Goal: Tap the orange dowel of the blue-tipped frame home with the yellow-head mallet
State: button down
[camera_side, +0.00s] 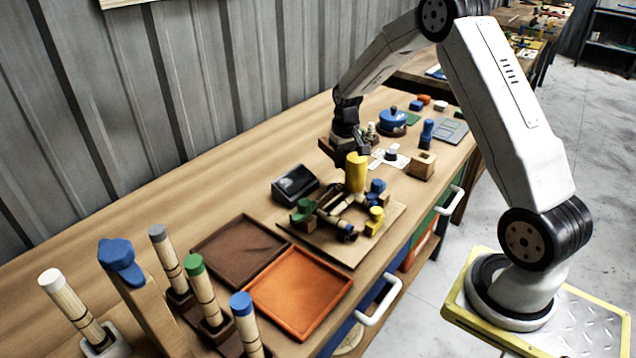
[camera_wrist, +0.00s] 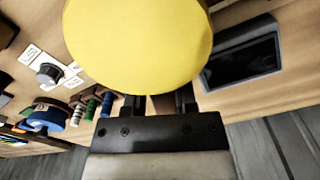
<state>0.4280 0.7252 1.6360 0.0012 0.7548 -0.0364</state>
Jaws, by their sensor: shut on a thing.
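My gripper (camera_side: 352,148) is shut on the mallet; its fingers (camera_wrist: 160,104) show behind the head in the wrist view. The yellow mallet head (camera_side: 357,174) hangs upright above the far side of a wooden board (camera_side: 345,258). In the wrist view the head (camera_wrist: 138,42) covers the top middle and hides what lies behind it. The handle is mostly hidden. A rattan frame (camera_side: 342,206) sits on the board among green (camera_side: 304,207), blue (camera_side: 377,186) and yellow (camera_side: 376,214) parts. A small blue tip (camera_side: 346,228) shows at its near end. I cannot make out the orange dowel.
A dark sloped box (camera_side: 295,184) stands left of the board. Brown (camera_side: 240,250) and orange (camera_side: 300,292) trays lie nearer. Upright colour-tipped rods and a blue-topped post (camera_side: 120,260) stand at the near left. A blue pot (camera_side: 392,120) and a wooden block (camera_side: 422,165) are beyond the board.

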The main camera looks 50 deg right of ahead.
jog(key=shift+f, duration=0.65)
jog(key=shift+r, duration=1.8)
jog(key=shift+f, duration=0.15)
jog(key=shift+f, duration=0.2)
